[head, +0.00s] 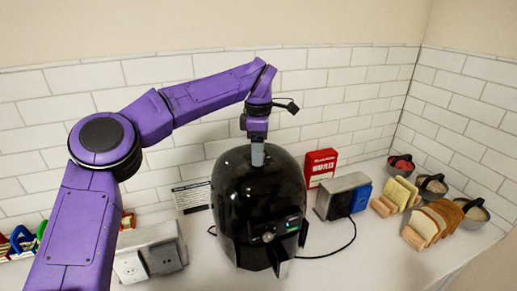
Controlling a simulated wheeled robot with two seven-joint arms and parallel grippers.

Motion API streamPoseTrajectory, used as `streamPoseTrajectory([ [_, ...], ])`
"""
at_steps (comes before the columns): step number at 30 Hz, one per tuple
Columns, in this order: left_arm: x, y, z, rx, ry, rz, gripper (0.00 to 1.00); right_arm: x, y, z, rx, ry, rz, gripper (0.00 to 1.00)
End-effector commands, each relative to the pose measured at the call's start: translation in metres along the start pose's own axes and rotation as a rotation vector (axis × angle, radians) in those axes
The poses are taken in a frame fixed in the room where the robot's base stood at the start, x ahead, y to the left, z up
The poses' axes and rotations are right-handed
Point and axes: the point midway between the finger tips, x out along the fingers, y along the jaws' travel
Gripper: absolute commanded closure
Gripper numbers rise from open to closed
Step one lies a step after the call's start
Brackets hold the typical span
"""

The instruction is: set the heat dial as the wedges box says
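A black air fryer (235,190) stands on the counter in the middle of the head view. A round dial (268,236) sits on its front, beside a small lit display (291,224); the dial's setting is too small to read. A red box (320,167) with white lettering stands behind it to the right; I cannot read the print well enough to confirm it is the wedges box. My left gripper (258,155) points down at the fryer's top, above and behind the dial; contact and finger opening are unclear. My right gripper is out of view.
A white printed card (192,195) stands left of the fryer. Metal socket boxes stand at left (150,238) and right (340,188), the right one with a blue plug (361,199). A black cable (335,250) crosses the counter. Bread slices (432,222) and bowls (473,209) fill the right.

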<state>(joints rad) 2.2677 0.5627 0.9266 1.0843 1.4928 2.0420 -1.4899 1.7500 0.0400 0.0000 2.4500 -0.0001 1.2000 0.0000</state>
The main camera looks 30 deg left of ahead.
Motion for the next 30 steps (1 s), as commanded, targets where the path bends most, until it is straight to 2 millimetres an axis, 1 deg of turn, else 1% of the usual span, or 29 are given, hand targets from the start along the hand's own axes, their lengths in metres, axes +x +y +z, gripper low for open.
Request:
streamPoseTrajectory([
  [2, -0.004, 0.0, 0.0, -0.001, 0.0, 0.002, 0.37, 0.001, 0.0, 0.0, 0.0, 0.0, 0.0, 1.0],
  [5, -0.018, 0.001, 0.0, -0.003, 0.0, 0.004, 0.37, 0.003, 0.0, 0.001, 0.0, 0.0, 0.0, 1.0],
  [12, -0.079, 0.001, 0.0, -0.004, 0.0, 0.004, 0.37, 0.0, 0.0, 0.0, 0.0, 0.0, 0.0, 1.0],
  [15, -0.093, 0.001, 0.0, -0.003, 0.003, 0.002, 0.37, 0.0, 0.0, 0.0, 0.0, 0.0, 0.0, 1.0],
  [18, -0.102, 0.001, -0.001, -0.001, 0.002, 0.001, 0.37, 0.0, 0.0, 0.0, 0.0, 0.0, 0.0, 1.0],
  [20, -0.104, 0.0, 0.0, -0.001, 0.001, 0.0, 0.37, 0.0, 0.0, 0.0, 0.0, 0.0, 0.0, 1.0],
  [30, -0.105, 0.0, -0.001, 0.001, 0.0, 0.0, 0.37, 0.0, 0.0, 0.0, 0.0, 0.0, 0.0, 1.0],
])
